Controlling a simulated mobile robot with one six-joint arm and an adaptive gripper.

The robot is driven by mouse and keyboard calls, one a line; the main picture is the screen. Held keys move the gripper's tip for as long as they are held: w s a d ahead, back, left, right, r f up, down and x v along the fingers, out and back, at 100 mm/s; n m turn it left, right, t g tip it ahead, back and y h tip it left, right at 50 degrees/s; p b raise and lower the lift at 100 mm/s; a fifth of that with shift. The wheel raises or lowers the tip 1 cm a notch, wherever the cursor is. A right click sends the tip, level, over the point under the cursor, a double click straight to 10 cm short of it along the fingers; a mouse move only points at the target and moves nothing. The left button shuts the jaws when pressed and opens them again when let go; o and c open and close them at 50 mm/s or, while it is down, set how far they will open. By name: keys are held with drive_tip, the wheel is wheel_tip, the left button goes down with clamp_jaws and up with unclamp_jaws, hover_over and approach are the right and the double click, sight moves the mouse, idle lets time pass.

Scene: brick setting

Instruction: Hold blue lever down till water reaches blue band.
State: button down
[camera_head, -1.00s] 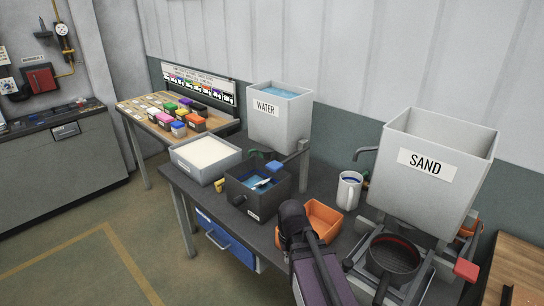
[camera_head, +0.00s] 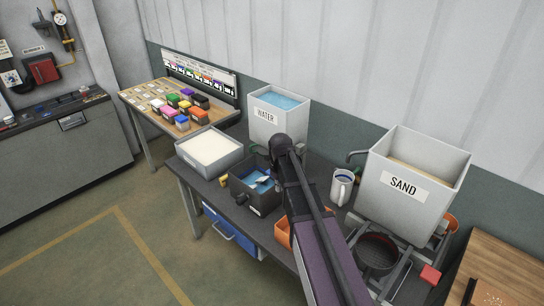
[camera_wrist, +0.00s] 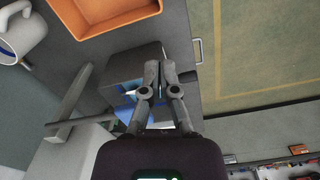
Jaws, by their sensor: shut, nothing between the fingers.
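The grey water tank (camera_head: 280,117), labelled WATER, stands on the bench with blue water in it. A dark box (camera_head: 250,197) stands in front of it, with blue showing inside. The blue lever cannot be told apart from this blue; my arm covers part of that area. A white mug (camera_head: 342,187) with a dark blue band stands to the right and shows at the upper left of the wrist view (camera_wrist: 22,32). My gripper (camera_wrist: 159,66) is shut and empty, over the dark box (camera_wrist: 118,72) in the wrist view. Its fingers are hidden behind my arm in the head view.
An orange tray (camera_head: 283,233) lies partly behind my arm. A white-filled bin (camera_head: 209,150) stands left of the dark box. The sand tank (camera_head: 412,183) and a round dark sieve (camera_head: 377,253) are at the right. Open floor (camera_head: 75,235) lies at the left.

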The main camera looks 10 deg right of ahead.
drive_tip(key=w+r+n+p, duration=0.2)
drive_tip(key=w+r+p, duration=0.9)
drive_tip(key=r+p, duration=0.1)
drive_tip(key=shift+w+r+n, duration=0.25)
drive_tip(key=shift+r+n, duration=0.15)
drive_tip(key=shift+r, duration=0.45)
drive_tip(key=shift+f, duration=0.15)
wheel_tip(320, 180, down, 14)
drive_tip(key=b, duration=1.4)
